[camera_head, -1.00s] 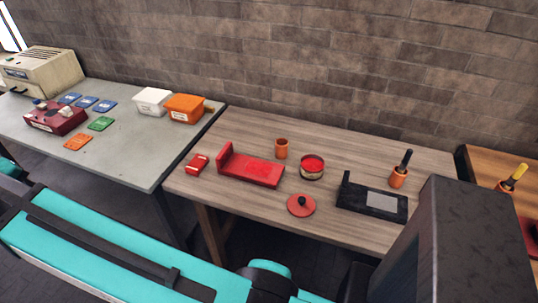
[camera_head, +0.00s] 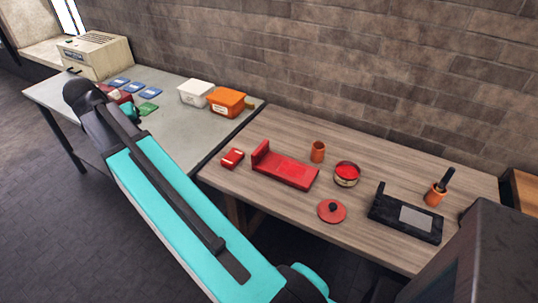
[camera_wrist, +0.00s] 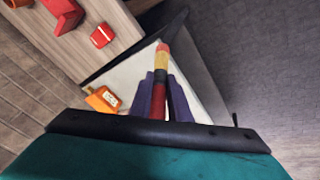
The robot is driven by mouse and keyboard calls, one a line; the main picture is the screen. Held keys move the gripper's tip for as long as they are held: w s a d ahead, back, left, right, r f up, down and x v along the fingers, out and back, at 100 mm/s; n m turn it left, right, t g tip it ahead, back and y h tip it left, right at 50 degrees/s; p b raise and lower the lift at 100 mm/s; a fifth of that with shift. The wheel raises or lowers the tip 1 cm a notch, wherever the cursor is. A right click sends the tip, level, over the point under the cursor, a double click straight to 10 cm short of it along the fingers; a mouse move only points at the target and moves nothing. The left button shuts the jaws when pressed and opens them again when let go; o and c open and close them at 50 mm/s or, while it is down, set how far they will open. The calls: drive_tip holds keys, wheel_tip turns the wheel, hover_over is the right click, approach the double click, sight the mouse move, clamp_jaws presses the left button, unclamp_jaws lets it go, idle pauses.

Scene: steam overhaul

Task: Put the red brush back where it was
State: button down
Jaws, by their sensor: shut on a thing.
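My gripper (camera_wrist: 162,97) is shut on the red brush (camera_wrist: 158,104) in the wrist view. The brush shows red, black and yellow bands and a pale reddish far end between the two dark fingers. An orange cup (camera_head: 318,152) with nothing sticking out stands on the wooden table (camera_head: 285,128) behind the red stand (camera_head: 285,170). A second orange cup (camera_head: 433,198) holds a black-handled tool (camera_head: 446,179).
A red tin (camera_head: 346,174), a red lid (camera_head: 332,211), a small red box (camera_head: 232,158) and a black tray (camera_head: 388,209) share the wooden table. The grey table (camera_head: 178,128) holds white (camera_head: 195,92) and orange (camera_head: 227,101) boxes and several cards. A brick wall stands behind.

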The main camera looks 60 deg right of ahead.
drive_tip(key=s+d+m+g, duration=0.1)
drive_tip(key=s+d+m, duration=0.35)
drive_tip(key=d, duration=0.45)
drive_tip(key=s+d+f+m+g, duration=0.1)
drive_tip(key=s+d+m, duration=0.3)
drive_tip(key=d, duration=0.6)
drive_tip(key=s+d+m+g, duration=0.1)
drive_tip(key=s+d+m, duration=0.3)
drive_tip(key=d, duration=0.5)
drive_tip(key=s+d+f+m+g+y, duration=0.1)
drive_tip(key=s+d+m, duration=0.3)
drive_tip(key=s+d, duration=0.5)
drive_tip(key=s+d+f+m+g+y, duration=0.1)
drive_tip(key=s+d+m, duration=0.4)
drive_tip(key=s+d, duration=0.5)
drive_tip(key=s+p, duration=0.1)
drive_tip(key=s, duration=0.6)
drive_tip(key=shift+s+f, duration=0.15)
drive_tip(key=shift+s, duration=0.25)
drive_tip(key=shift+f, duration=0.1)
wheel_tip(320, 180, down, 6)
drive_tip(key=p, duration=0.1)
drive_tip(key=shift+p, duration=0.35)
drive_tip(key=shift+f, duration=0.15)
drive_tip(key=shift+f+p, duration=0.6)
drive_tip(key=shift+f, duration=1.15)
